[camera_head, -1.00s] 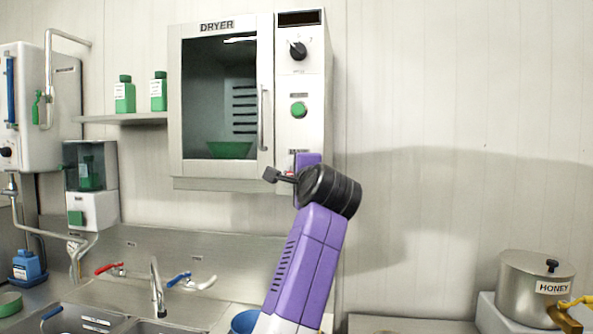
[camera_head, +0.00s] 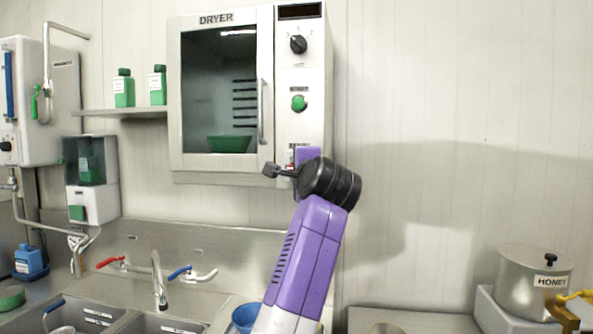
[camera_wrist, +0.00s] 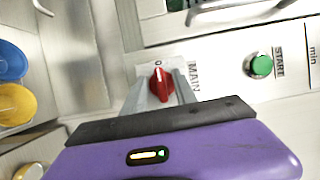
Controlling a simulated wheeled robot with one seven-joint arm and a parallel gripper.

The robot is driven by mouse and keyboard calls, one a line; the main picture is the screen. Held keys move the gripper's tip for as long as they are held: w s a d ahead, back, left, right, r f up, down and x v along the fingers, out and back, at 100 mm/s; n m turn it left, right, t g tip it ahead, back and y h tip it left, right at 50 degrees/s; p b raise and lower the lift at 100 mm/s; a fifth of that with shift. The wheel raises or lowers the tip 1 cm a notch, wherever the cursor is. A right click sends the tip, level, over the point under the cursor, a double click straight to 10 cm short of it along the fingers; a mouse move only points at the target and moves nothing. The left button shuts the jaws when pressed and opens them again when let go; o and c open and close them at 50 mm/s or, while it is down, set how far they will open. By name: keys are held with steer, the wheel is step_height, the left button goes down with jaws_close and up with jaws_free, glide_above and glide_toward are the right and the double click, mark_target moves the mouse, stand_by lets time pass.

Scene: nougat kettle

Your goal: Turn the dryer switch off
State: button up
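The dryer (camera_head: 222,176) is a white wall cabinet with a glass door and a control panel on its right side. Its main switch is a red knob (camera_wrist: 161,84) on a pale plate beside the word MAIN in the wrist view. A 0 mark is at the knob's upper end, and its ridge runs roughly toward that mark. My gripper (camera_wrist: 160,92) is open, with one finger on each side of the knob; I cannot tell whether either finger touches it. In the head view my gripper (camera_head: 285,170) is at the panel's lower end, and my arm mostly hides the switch.
Above the switch are a green START button (camera_head: 299,104) and a black dial (camera_head: 298,45). The door handle (camera_head: 261,112) is left of the panel. A shelf (camera_head: 122,112) with green bottles is farther left. Below are sinks and taps (camera_head: 158,282). The wall at right is clear.

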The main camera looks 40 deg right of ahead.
steer(key=b+v, duration=0.2)
steer(key=v, duration=0.5)
steer(key=shift+s+a, duration=0.15)
steer(key=shift+s, duration=0.2)
steer(key=s+a+r+n+t+h, duration=0.2)
steer(key=s+r+n+t+h, duration=0.1)
steer(key=s+r+n+h, duration=0.15)
steer(key=s+a+f+n+t+y, duration=0.2)
steer(key=s+a+f+n+y, duration=0.25)
steer(key=f, duration=0.45)
steer(key=s+a+f+n+t+y, duration=0.1)
steer(key=a+f+n+y, duration=0.2)
steer(key=a+f+n, duration=0.5)
steer(key=s+a+f+n+t+y, duration=0.25)
steer(key=f+n, duration=0.25)
steer(key=f, duration=0.5)
steer(key=s+a+f+g+y, duration=0.1)
steer(key=s+a+f+g, duration=0.1)
steer(key=s+f, duration=0.6)
steer(key=s+a+f+n+g+y, duration=0.1)
steer(key=s+f+g, duration=0.3)
steer(key=s+f, duration=0.4)
steer(key=s+a+f+g+y, duration=0.1)
steer(key=s+a+f+g, duration=0.2)
steer(key=s+f, duration=0.6)
steer(key=s+a, duration=0.1)
steer(key=s, duration=0.5)
steer(key=shift+s+n, duration=0.3)
steer(key=shift+n, duration=0.1)
